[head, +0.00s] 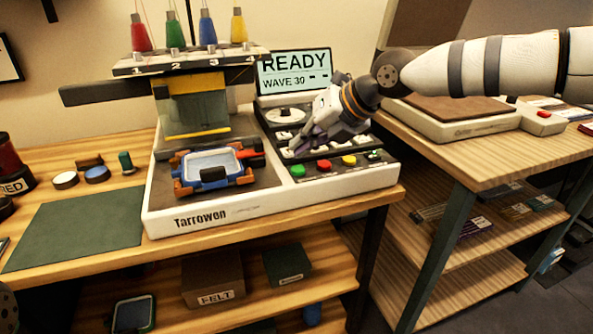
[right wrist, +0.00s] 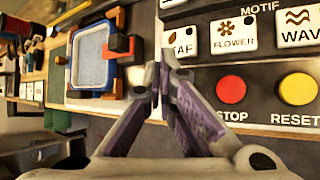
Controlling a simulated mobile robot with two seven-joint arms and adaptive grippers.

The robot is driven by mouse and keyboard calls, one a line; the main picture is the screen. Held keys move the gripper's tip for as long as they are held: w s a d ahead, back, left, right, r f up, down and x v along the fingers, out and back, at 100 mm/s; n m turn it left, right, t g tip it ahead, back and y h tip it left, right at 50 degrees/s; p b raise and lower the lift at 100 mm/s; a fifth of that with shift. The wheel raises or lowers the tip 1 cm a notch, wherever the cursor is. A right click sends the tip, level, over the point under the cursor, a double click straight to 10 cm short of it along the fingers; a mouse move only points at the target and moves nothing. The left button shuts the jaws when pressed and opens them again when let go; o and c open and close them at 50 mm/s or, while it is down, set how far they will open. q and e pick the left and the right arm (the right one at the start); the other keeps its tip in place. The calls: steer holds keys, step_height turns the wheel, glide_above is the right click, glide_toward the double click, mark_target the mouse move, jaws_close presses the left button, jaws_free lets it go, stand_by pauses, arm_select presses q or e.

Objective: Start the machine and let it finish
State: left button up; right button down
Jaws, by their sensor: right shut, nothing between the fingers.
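The white Tarrowen machine (head: 255,205) stands on the wooden table. Its screen (head: 294,72) reads READY and WAVE 30. Its panel has a green button (head: 297,170), a red button (head: 323,165) and a yellow one (head: 348,160). In the right wrist view the red one (right wrist: 231,89) is marked STOP and the yellow one (right wrist: 298,89) RESET. A blue frame (head: 212,179) with pale cloth sits in orange clamps under the head. My right gripper (head: 298,150) is shut and empty, above the panel near the motif keys; its fingers (right wrist: 160,82) hide the green button in the wrist view.
Several coloured thread cones (head: 207,28) stand on top of the machine. A green mat (head: 80,228) lies at the left, with small spools behind it. A second table (head: 490,165) at the right bears a press-like device (head: 460,118). Shelves below hold boxes.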

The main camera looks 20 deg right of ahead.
steer(key=shift+f, duration=0.6)
steer(key=shift+f, duration=0.1)
stand_by(1.0)
steer(key=shift+f, duration=0.3)
